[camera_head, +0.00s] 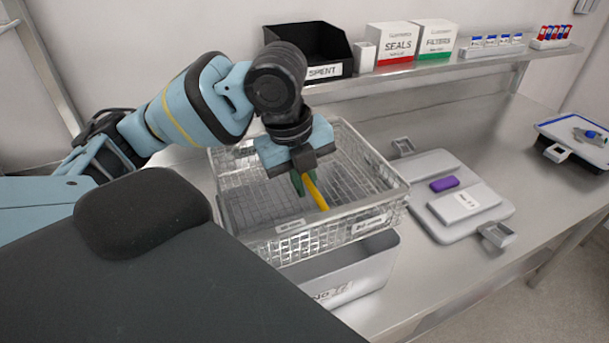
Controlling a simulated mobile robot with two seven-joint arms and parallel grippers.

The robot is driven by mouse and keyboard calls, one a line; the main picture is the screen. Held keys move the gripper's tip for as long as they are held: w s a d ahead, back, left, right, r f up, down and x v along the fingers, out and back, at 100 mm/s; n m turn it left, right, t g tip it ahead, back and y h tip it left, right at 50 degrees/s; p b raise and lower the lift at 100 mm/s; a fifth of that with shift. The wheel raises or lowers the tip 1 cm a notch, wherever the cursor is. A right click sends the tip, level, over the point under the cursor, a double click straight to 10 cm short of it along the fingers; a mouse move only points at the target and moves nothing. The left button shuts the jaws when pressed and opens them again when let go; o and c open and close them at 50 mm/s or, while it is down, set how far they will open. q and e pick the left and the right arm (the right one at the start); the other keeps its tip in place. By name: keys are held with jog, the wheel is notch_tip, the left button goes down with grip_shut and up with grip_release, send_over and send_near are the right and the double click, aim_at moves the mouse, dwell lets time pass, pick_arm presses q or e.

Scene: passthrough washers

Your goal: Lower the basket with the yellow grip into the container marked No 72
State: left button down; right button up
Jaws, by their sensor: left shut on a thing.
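The wire basket (330,232) has a yellow grip bar (317,192) across its middle and small white labels on its near side. My left gripper (304,182) points down into the basket and is shut on the yellow grip. The grey container (370,267), with a partly visible "No 72" marking on its front, is directly under the basket. The basket covers the container's opening, and its wire walls stand well above the container's near rim. I cannot tell how far the basket's bottom is inside. My right gripper is not in view.
A grey lid-like plate (425,220) with a purple block (444,184) and latches lies right of the container. A shelf behind holds a black "SPENT" bin (310,48), SEALS (390,44) and FILTERS (434,40) boxes. A blue-rimmed tray (570,128) sits far right.

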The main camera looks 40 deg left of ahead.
pick_arm(q)
jog(key=shift+f, duration=1.5)
